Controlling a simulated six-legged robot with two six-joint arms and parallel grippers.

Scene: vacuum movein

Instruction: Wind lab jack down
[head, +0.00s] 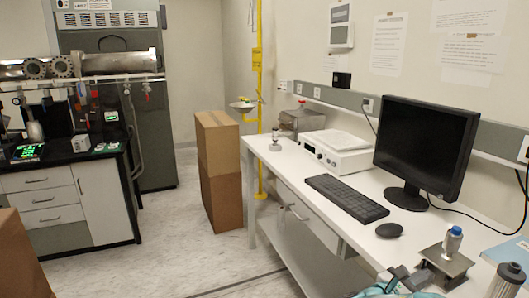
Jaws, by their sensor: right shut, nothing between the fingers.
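The lab jack (446,266) stands near the front of the white bench, at the lower right of the head view. It has a flat grey metal top plate, and its lower parts are mostly hidden. A small bottle with a blue cap (453,240) stands upright on the plate. My right gripper (413,279), dark, is at the lower edge of the picture, just left of the jack. It is shut and empty. I cannot tell whether it touches the jack or its knob. My left gripper is not in view.
A grey cylinder with a ribbed top (508,280) stands right of the jack, near a blue booklet (507,250). A mouse (389,230), keyboard (346,198) and monitor (425,145) are behind.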

